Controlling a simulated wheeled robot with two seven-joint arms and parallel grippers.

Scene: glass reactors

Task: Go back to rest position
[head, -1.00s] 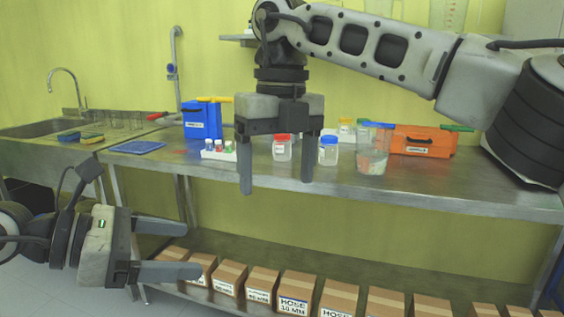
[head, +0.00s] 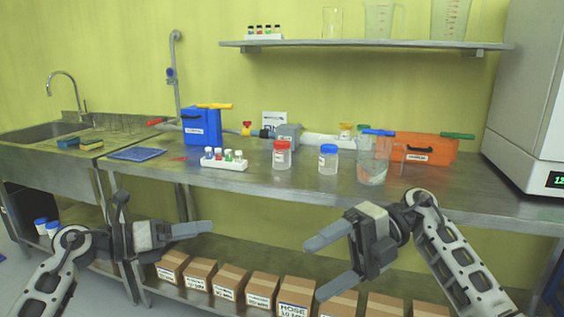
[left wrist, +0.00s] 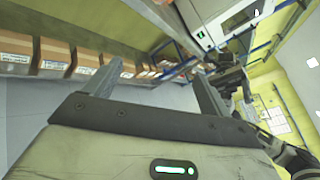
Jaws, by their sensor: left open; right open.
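In the head view my left gripper (head: 190,236) is at the lower left, in front of the bench, with its fingers pointing right. It is open and empty; in the left wrist view its two fingers (left wrist: 150,85) stand well apart with nothing between them. My right gripper (head: 328,262) is at the lower middle right of the head view, below the bench top's front edge. Its fingers point left, are spread apart and hold nothing. Neither gripper touches the bench.
The steel bench (head: 440,192) carries a red-capped jar (head: 282,157), a blue-capped jar (head: 328,161), a vial rack (head: 224,164), a glass beaker (head: 373,170), a blue box (head: 201,127) and an orange box (head: 424,149). Cardboard boxes (head: 231,281) line the lower shelf. A wall shelf (head: 360,43) hangs above.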

